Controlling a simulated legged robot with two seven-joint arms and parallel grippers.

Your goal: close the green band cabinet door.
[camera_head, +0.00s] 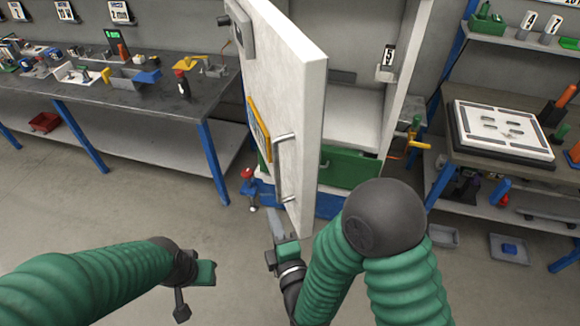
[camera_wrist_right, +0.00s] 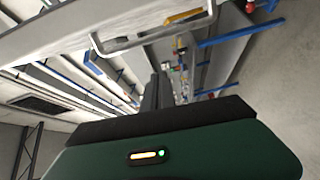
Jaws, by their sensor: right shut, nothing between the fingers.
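The cabinet's white door (camera_head: 290,105) stands open, swung out toward me, with a yellow label and a grey bar handle (camera_head: 284,168). The green band (camera_head: 348,168) crosses the low front of the cabinet (camera_head: 350,115), behind the door. My right gripper (camera_head: 279,218) is shut and empty, low by the door's bottom corner, below the handle; contact cannot be told. In the right wrist view its fingers (camera_wrist_right: 159,92) reach out just below the handle (camera_wrist_right: 150,32). My left gripper (camera_head: 196,288) is low at the left, away from the door; its finger gap is unclear.
A long grey workbench (camera_head: 130,90) with tools stands behind at the left, a red bin (camera_head: 45,122) on its lower shelf. At the right a bench holds a white plate (camera_head: 502,130). A blue item with a red knob (camera_head: 248,188) is beside the door. The left floor is clear.

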